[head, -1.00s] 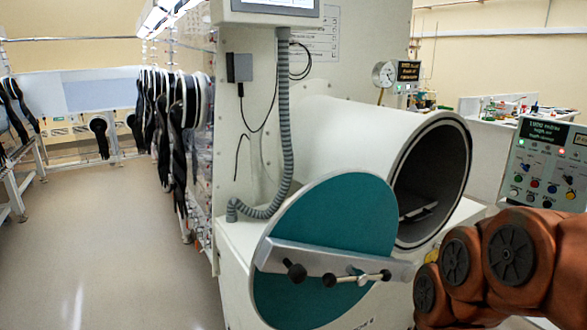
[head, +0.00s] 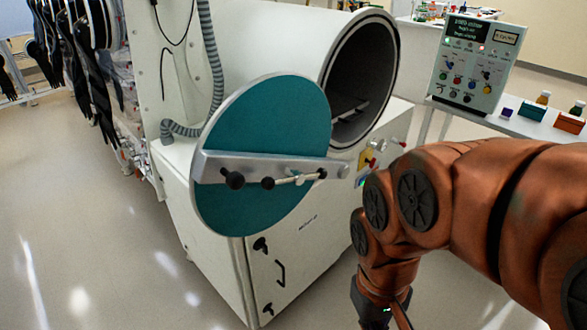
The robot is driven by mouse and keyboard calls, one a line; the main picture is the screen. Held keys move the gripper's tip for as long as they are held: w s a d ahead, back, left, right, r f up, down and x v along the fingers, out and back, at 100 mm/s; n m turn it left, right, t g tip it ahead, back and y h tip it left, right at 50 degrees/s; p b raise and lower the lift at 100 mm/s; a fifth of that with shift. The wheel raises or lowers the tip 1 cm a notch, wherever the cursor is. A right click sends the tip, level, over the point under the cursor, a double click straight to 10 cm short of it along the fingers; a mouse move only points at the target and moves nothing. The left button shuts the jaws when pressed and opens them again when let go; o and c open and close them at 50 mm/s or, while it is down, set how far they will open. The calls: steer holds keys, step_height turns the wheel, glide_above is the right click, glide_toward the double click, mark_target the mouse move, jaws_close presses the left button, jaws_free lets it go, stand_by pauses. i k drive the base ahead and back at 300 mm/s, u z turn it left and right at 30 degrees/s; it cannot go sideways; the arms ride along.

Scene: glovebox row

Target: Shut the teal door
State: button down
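The teal door (head: 262,118) is a round disc with a metal crossbar (head: 225,167) and black knobs on its face. It stands swung open, to the left of and in front of the round mouth of the white cylindrical chamber (head: 290,38). The crossbar's right end is by the chamber's lower front. The dark chamber opening (head: 362,80) is uncovered, and a tray shows inside it. My orange-brown arm reaches in from the right, below and to the right of the door, apart from it. My gripper's fingers are not visible; the arm runs out at the bottom edge.
A white cabinet (head: 215,265) with black handles stands under the chamber. A control panel (head: 470,62) and small boxes stand on a bench to the right. Black gloves (head: 85,75) hang at left. Floor at lower left is clear.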

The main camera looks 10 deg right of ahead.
mark_target(275, 122)
steer(key=u, duration=0.55)
steer(key=k, duration=1.25)
steer(key=u, duration=0.7)
steer(key=i, duration=0.95)
steer(key=u, duration=0.4)
